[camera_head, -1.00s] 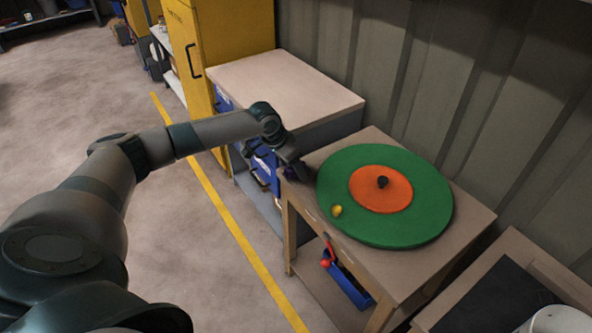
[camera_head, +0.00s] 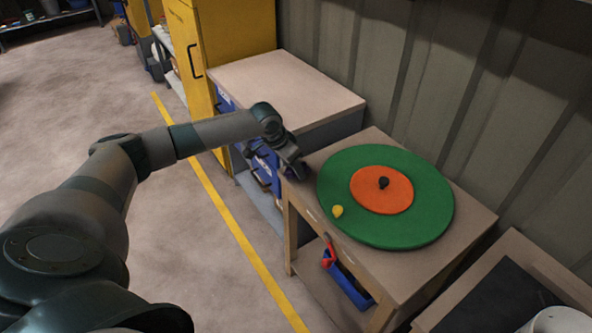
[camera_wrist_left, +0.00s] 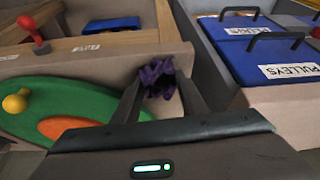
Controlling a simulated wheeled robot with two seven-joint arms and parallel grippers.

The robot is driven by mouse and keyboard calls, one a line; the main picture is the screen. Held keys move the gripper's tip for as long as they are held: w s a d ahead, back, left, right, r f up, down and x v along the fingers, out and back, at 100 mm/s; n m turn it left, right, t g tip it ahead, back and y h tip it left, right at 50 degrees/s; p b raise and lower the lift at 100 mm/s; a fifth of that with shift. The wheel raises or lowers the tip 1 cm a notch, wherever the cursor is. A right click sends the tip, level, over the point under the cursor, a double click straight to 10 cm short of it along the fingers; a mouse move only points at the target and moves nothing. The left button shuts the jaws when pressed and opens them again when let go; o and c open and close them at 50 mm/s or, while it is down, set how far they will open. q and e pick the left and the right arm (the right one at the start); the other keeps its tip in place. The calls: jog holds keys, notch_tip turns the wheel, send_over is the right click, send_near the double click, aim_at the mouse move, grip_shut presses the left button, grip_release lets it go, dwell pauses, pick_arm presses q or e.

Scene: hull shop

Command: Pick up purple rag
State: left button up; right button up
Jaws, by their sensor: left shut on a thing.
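The purple rag (camera_wrist_left: 158,78) is a crumpled dark purple cloth between the fingertips of my left gripper in the left wrist view. My left gripper (camera_wrist_left: 160,92) is shut on it, with a finger on each side. In the head view my left gripper (camera_head: 296,172) is at the left corner of the wooden table (camera_head: 460,220), beside the green disc. The rag is too small and dark to make out clearly there. My right gripper is not in view.
A green disc (camera_head: 340,175) with an orange centre (camera_head: 365,190) and a yellow knob (camera_head: 337,211) covers most of the tabletop. A red-handled item (camera_head: 328,256) and blue tray (camera_head: 348,284) are below.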

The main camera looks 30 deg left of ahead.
pick_arm(q)
jog(key=shift+r, duration=0.85)
notch_tip(320, 180, up, 3)
jog(key=shift+w+f+b, duration=0.1)
jog(key=shift+f+b, duration=0.1)
jog(key=shift+b, duration=0.1)
jog(key=s+d+r, duration=0.1)
jog(key=d+r, duration=0.1)
jog(key=d, duration=0.1)
jog(key=s+d+r, duration=0.2)
jog(key=d, duration=0.2)
jog(key=s+d+r, duration=0.1)
jog(key=d+r, duration=0.1)
jog(key=d, duration=0.1)
jog(key=shift+s+d+r, duration=0.35)
jog(key=shift+d+r, duration=0.05)
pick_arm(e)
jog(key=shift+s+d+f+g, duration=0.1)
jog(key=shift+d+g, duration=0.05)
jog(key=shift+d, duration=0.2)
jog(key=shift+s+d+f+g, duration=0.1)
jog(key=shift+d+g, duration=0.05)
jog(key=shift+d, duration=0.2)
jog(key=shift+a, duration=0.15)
